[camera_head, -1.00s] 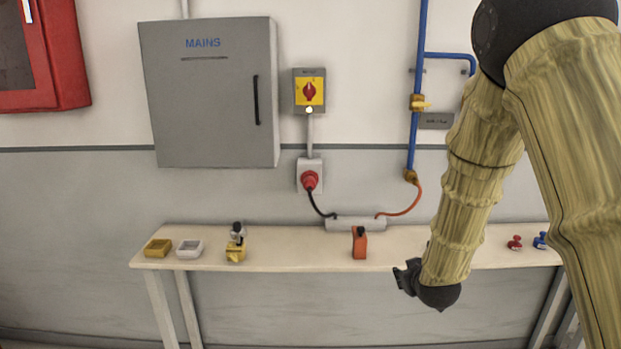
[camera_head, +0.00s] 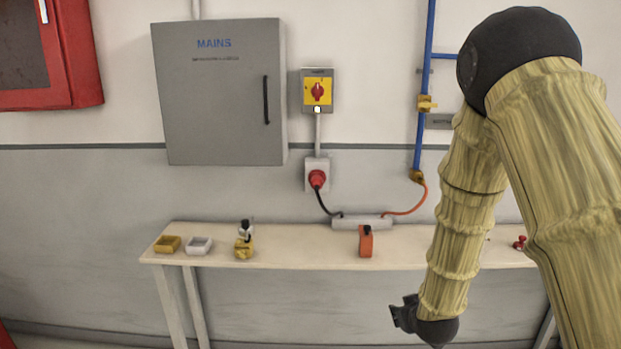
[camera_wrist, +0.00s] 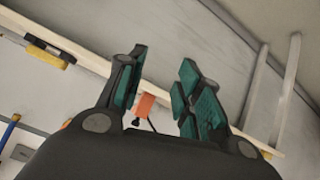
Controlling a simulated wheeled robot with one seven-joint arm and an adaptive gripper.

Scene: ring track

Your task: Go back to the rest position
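My gripper (camera_wrist: 157,98) shows in the wrist view with its two teal-padded fingers apart and nothing between them that it holds. An orange block with a black top (camera_wrist: 146,104) shows beyond the gap, at a distance. In the head view my arm hangs at the right, bent down, in front of the bench. The wrist end is at the lower right, below the level of the bench top; the fingers are mostly hidden there. The same orange block (camera_head: 365,243) stands on the bench (camera_head: 310,257), apart from my arm.
The wall holds a grey MAINS cabinet (camera_head: 220,120), a rotary switch (camera_head: 317,92), a red plug (camera_head: 317,178) and a blue pipe (camera_head: 422,130).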

